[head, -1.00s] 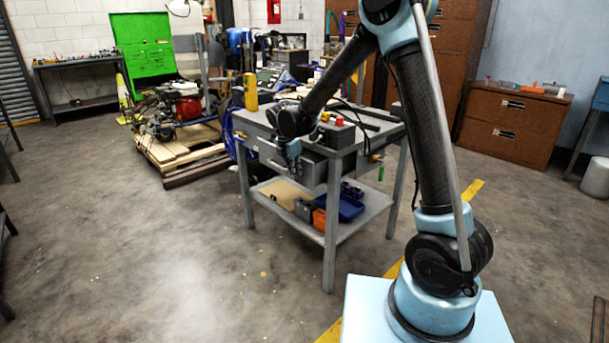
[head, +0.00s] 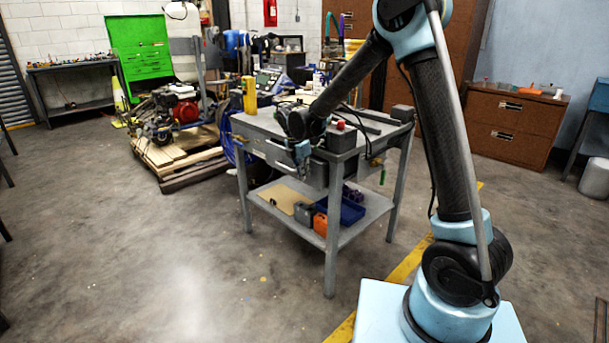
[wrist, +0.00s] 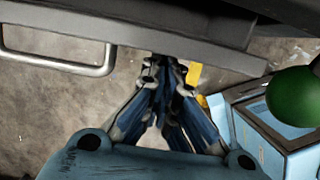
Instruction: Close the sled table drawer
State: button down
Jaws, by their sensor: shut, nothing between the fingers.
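The sled table (head: 331,240) is a grey metal table with a lower shelf, in the middle of the head view. Its grey drawer (head: 268,152) sits under the top on the side with the bar handle (head: 281,166). How far the drawer stands out is hard to tell. In the wrist view the drawer front (wrist: 190,46) crosses the top, with the handle (wrist: 110,60) at left. My gripper (head: 304,174) is at the drawer's right end, right of the handle. In the wrist view my gripper (wrist: 165,68) is shut and empty, its tips by the front's lower edge; contact is unclear.
The lower shelf holds a blue bin (head: 345,210) and an orange item (head: 320,224). A yellow object (head: 250,95) and a black box with a red knob (head: 341,136) stand on top. A green ball (wrist: 291,93) is near my wrist. Floor at left is clear.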

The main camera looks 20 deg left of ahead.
jog(key=s+a+r, duration=0.3)
jog(key=s+r, duration=0.2)
jog(key=r, duration=0.4)
jog(key=s+a+f+t+h, duration=0.3)
jog(key=s+t, duration=0.2)
jog(key=w+d+f, duration=0.2)
jog(key=w, duration=0.1)
jog(key=w+d+f, duration=0.2)
jog(key=w, duration=0.1)
jog(key=w+d+f, duration=0.2)
jog(key=w, duration=0.1)
jog(key=shift+f, duration=0.2)
dwell(0.3)
jog(key=shift+w, duration=0.15)
